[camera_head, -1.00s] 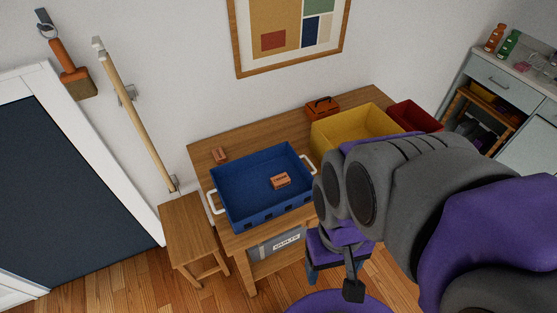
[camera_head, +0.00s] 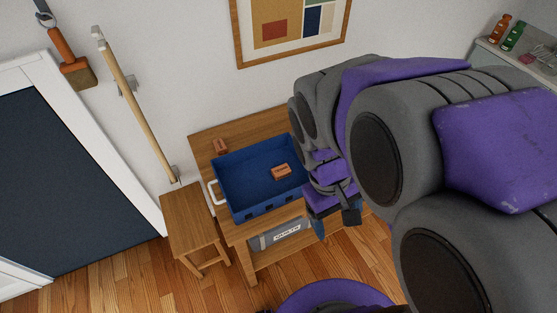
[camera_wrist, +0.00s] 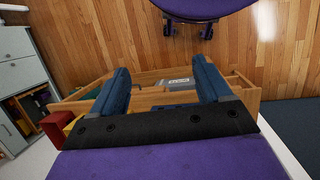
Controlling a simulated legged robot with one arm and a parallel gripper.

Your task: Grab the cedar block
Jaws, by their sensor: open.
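Two small orange-brown blocks are in the head view, and I cannot tell from their looks which is the cedar one. One block (camera_head: 282,171) lies inside the blue crate (camera_head: 262,207) on the wooden desk. The other block (camera_head: 221,146) is on the desk top behind the crate's left part. My gripper (camera_head: 335,218) is in front of the desk, right of the crate, apart from both blocks. In the wrist view, its two blue fingers (camera_wrist: 162,76) are spread wide with nothing gripped. No block is clear in the wrist view.
A wooden stool (camera_head: 187,215) stands left of the desk. A grey labelled box (camera_head: 280,235) sits under the desk top. A purple round seat (camera_wrist: 193,8) is near the desk. My arm hides the desk's right side. Red (camera_wrist: 55,128) and yellow bins show in the wrist view.

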